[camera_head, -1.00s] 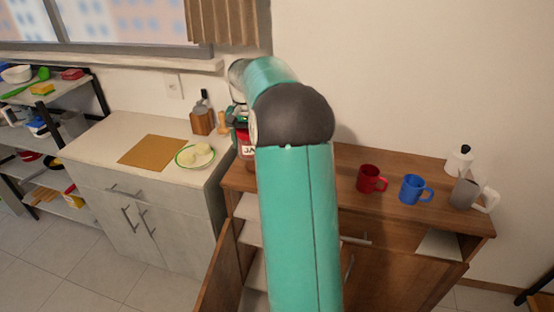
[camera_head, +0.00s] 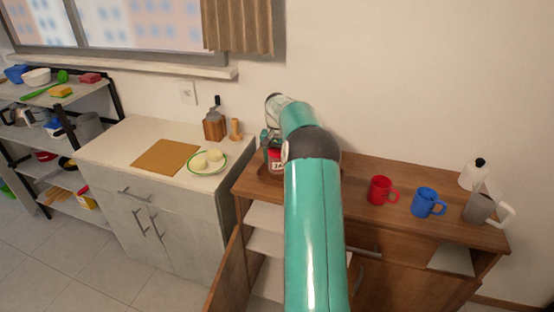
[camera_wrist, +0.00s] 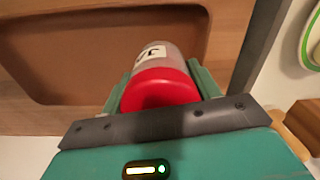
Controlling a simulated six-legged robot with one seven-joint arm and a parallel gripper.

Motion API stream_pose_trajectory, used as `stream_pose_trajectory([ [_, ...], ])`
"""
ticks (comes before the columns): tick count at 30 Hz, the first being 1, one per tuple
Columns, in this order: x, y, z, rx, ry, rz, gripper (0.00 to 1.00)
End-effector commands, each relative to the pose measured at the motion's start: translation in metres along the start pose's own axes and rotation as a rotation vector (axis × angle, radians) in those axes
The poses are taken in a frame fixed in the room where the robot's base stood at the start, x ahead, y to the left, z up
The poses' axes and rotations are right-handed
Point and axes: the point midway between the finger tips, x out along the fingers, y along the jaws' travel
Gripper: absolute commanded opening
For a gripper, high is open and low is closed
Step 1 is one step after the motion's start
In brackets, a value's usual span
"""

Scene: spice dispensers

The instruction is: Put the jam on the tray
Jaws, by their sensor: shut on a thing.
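The jam jar (camera_wrist: 160,88) has a red lid and a white label. It also shows in the head view (camera_head: 276,162), partly hidden by my arm. My gripper (camera_wrist: 164,76) is shut on the jar, with a finger on each side of it. The brown tray (camera_wrist: 85,62) has a raised rim and fills much of the upper wrist view. In the head view the tray (camera_head: 266,177) lies on the left end of the wooden cabinet, largely hidden behind my arm. The jar is over the tray's edge area; I cannot tell whether it touches it.
A red mug (camera_head: 380,190), a blue mug (camera_head: 426,202) and a grey pitcher (camera_head: 480,207) stand on the cabinet's right side. A plate (camera_head: 208,163) and a cutting board (camera_head: 166,157) lie on the white counter at left. A cabinet door (camera_head: 228,275) hangs open below.

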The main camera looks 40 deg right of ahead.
Motion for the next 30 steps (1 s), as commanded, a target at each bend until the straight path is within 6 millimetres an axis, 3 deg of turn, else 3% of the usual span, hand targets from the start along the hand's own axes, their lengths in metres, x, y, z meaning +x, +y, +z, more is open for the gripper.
stream_pose_trajectory([
  [12, 0.008, 0.0, 0.0, 0.0, 0.001, 0.0, 0.25],
  [13, 0.008, 0.0, 0.0, 0.0, 0.0, 0.0, 0.67],
  [15, 0.008, 0.0, 0.0, 0.0, 0.001, 0.0, 0.81],
  [16, 0.008, 0.0, 0.0, 0.0, 0.0, 0.0, 0.83],
  [25, 0.006, 0.0, 0.0, 0.0, 0.001, 0.0, 0.83],
  [30, -0.011, 0.0, -0.001, 0.0, 0.004, 0.0, 0.83],
])
